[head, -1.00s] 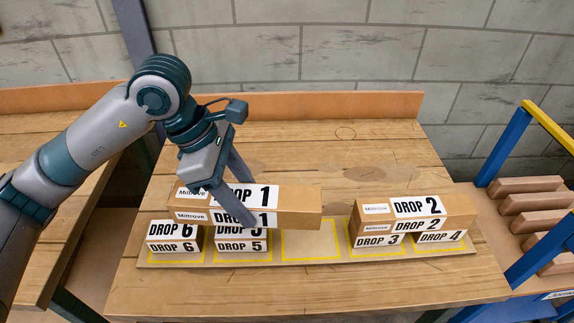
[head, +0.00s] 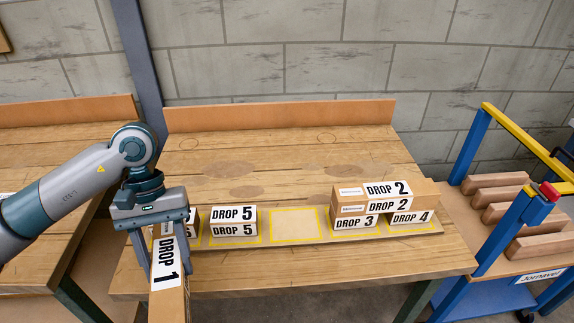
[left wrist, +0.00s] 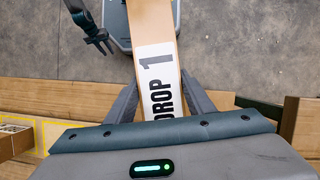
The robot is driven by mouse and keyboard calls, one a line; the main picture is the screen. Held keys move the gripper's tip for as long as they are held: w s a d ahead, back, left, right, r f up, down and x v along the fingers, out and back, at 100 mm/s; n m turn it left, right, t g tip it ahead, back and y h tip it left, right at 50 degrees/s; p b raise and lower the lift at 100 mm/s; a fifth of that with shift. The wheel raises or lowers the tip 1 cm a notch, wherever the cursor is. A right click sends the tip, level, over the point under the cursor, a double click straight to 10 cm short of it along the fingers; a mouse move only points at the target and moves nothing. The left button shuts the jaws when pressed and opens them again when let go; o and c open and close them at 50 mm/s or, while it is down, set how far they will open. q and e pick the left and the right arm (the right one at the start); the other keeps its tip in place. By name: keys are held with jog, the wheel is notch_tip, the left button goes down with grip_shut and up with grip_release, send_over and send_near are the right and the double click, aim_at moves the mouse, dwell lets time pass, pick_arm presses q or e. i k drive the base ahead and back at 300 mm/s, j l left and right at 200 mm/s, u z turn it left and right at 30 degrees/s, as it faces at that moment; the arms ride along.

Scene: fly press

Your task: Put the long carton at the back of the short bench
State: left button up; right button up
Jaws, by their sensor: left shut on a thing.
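The long carton marked DROP 1 (head: 168,285) is in my left gripper (head: 152,240), whose fingers close on its sides. It is tilted, points toward me over the front left of the middle bench, and runs out of the bottom of the head view. In the left wrist view the carton (left wrist: 155,50) stretches away between the fingers (left wrist: 162,105). The middle bench (head: 285,165) has a low back board and a bare back half. Another bench (head: 60,150) stands at left; I cannot tell which is the short one. My right gripper (left wrist: 97,35) shows small and dark.
A board with yellow outlines (head: 270,255) lies on the middle bench. It bears the DROP 5 carton (head: 233,220), cartons DROP 3 (head: 355,221) and DROP 4 (head: 410,217), and DROP 2 (head: 385,198) on top of those two. A blue trolley (head: 490,255) stands at right.

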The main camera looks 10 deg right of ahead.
aim_at(227, 171)
jog(key=i+j, duration=0.1)
jog(key=j, duration=0.5)
jog(key=i+j, duration=0.1)
jog(key=j, duration=1.1)
jog(key=z, duration=1.3)
jog(key=i, duration=0.55)
